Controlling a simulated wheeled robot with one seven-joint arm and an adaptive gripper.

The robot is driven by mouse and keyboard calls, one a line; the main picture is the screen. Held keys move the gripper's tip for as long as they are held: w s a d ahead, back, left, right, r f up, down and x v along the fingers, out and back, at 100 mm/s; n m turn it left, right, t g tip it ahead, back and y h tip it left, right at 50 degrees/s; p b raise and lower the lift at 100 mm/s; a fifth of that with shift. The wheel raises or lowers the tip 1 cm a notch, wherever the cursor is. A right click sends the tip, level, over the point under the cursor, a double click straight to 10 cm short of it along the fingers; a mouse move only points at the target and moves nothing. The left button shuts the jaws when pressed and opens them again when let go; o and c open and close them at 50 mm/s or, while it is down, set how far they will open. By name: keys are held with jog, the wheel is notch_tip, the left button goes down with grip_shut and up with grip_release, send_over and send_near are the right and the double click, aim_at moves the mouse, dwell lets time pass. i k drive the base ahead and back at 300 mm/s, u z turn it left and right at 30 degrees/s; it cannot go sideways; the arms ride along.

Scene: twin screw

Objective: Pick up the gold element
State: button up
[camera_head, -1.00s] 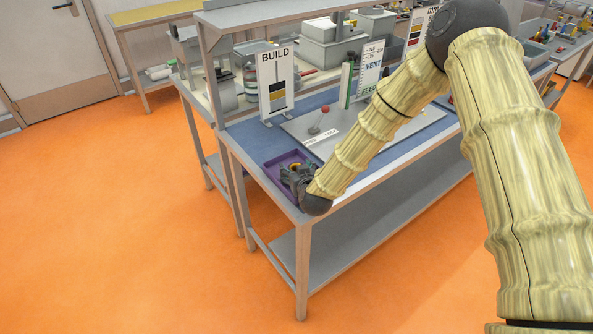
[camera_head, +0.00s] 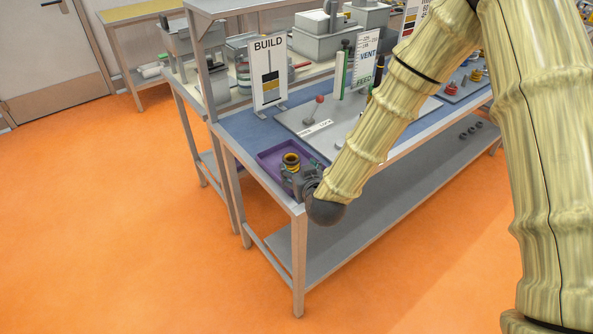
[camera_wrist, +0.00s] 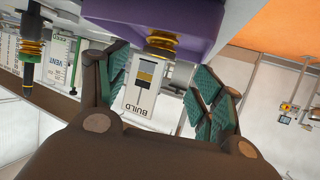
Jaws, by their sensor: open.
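A gold ringed element (camera_head: 291,160) stands in the purple tray (camera_head: 268,155) at the near left corner of the blue bench top. It also shows in the wrist view (camera_wrist: 161,41), at the tray's edge and inverted like the rest of that picture. My gripper (camera_head: 300,181) is just on the near side of the element, low at the tray. In the wrist view my gripper (camera_wrist: 160,85) is open, with teal-padded fingers apart and nothing between them. The element lies beyond the fingertips, roughly between their lines. Its lower part is partly hidden in the head view.
A BUILD sign (camera_head: 269,72) stands behind the tray. More gold rings on a dark rod (camera_wrist: 31,48) show at left in the wrist view.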

aim_at(476, 77)
jog(key=z, duration=0.75)
